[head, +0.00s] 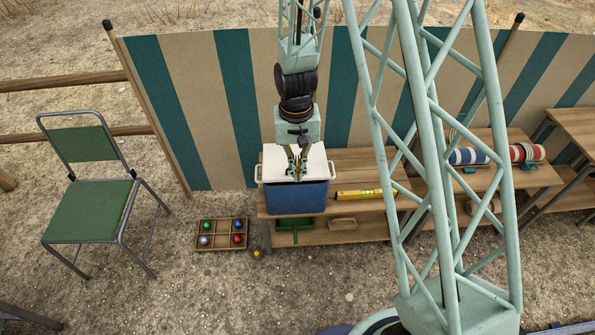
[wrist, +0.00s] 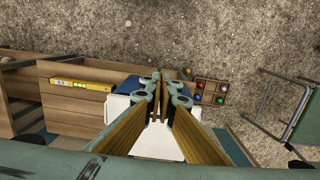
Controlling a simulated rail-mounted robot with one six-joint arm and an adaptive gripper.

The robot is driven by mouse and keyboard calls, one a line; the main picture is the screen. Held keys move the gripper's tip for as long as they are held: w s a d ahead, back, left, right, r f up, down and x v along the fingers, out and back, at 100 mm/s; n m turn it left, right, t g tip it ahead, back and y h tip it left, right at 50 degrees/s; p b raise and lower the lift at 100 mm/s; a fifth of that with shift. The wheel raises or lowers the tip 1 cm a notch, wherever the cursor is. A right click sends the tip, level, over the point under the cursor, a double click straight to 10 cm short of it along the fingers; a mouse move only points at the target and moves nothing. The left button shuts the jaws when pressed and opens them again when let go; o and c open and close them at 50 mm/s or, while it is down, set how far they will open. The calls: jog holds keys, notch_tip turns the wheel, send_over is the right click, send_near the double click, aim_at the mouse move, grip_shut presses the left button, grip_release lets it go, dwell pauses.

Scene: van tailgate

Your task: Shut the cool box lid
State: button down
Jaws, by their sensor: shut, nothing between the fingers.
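The cool box has a blue body (head: 297,198) and a white lid (head: 276,158), and stands at the left end of the wooden bench. My gripper (head: 298,177) is shut and empty, pointing down at the lid's front part. I cannot tell whether its tips touch it. In the wrist view, my gripper (wrist: 160,82) hides part of the white lid (wrist: 155,145), and a strip of blue body (wrist: 127,84) shows beyond it.
A yellow spirit level (head: 358,194) lies on the bench (head: 360,163) right of the cool box. A divided tray (head: 222,247) of coloured balls is on the ground to the left, near a green chair (head: 90,205). A striped windbreak (head: 190,90) stands behind.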

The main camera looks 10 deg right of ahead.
jog(key=w+d+r, duration=0.1)
jog(key=w+r, duration=0.2)
jog(key=w, duration=0.3)
jog(key=w+d+r+t, duration=0.1)
jog(key=w+r, duration=0.2)
jog(key=w, duration=0.4)
jog(key=shift+w+d+b, duration=0.15)
jog(key=shift+w+b, duration=0.1)
jog(key=shift+b, duration=0.1)
jog(key=shift+f, duration=0.2)
jog(key=f, duration=0.3)
jog(key=f+b, duration=0.1)
jog(key=f, duration=0.3)
jog(key=f+b, duration=0.1)
jog(key=f, duration=0.3)
jog(key=shift+s+f, duration=0.2)
jog(key=shift+s, duration=0.15)
jog(key=shift+s+f+b, duration=0.4)
jog(key=shift+s+f, duration=0.1)
jog(key=shift+f, duration=0.15)
